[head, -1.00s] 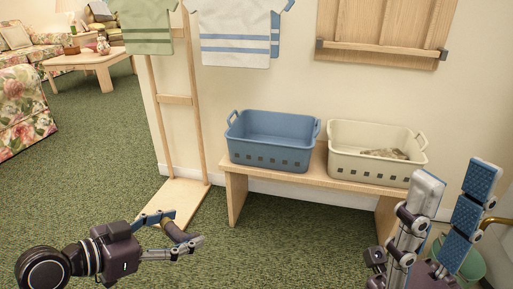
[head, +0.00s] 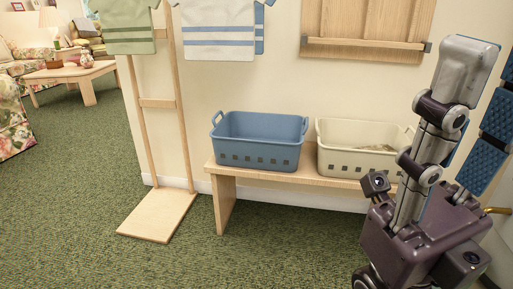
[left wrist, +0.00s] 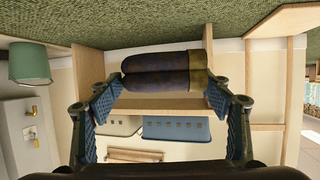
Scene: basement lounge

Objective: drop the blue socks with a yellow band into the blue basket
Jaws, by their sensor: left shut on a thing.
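The dark blue socks (left wrist: 155,72), a rolled pair with a dull yellow band at one end, show in the left wrist view. My left gripper (left wrist: 163,84) is shut on them, one finger at each end; it is out of the head view. The blue basket (head: 258,155) stands on the left part of a wooden bench in the head view; it also shows, upside down, in the left wrist view (left wrist: 177,128), beyond the socks. My right gripper (head: 488,80) is raised at the right, its fingers apart and nothing seen between them.
A cream basket (head: 355,160) with something in it stands right of the blue one on the bench (head: 226,178), partly behind my right arm. The carpet in front is clear.

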